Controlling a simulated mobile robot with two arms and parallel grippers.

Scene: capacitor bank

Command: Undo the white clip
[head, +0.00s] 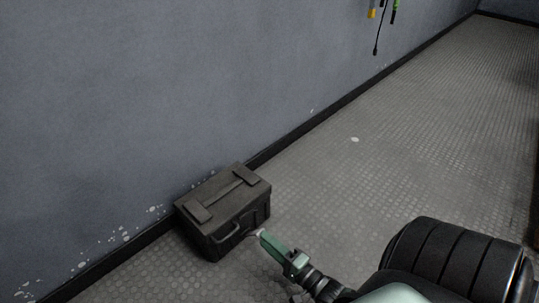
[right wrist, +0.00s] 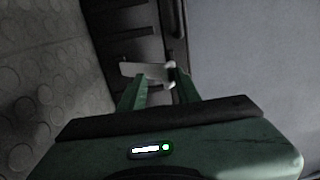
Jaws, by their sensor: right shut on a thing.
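The white clip (right wrist: 146,70) shows in the right wrist view as a small pale tab between the green fingertips, against the side of a dark case. In the head view only a small pale bit of it (head: 260,232) shows at the fingertips. My right gripper (head: 266,238) is at the near right side of the dark case (head: 222,205), low by the floor. The same gripper (right wrist: 157,78) is shut on the white clip in the wrist view. The clip's inner side is hidden. My left gripper is not in view.
The case stands on the studded grey floor (head: 400,130) against the blue-grey wall (head: 150,90). It has a dark handle (head: 228,231) on its near side. Cables (head: 380,20) hang on the wall further back.

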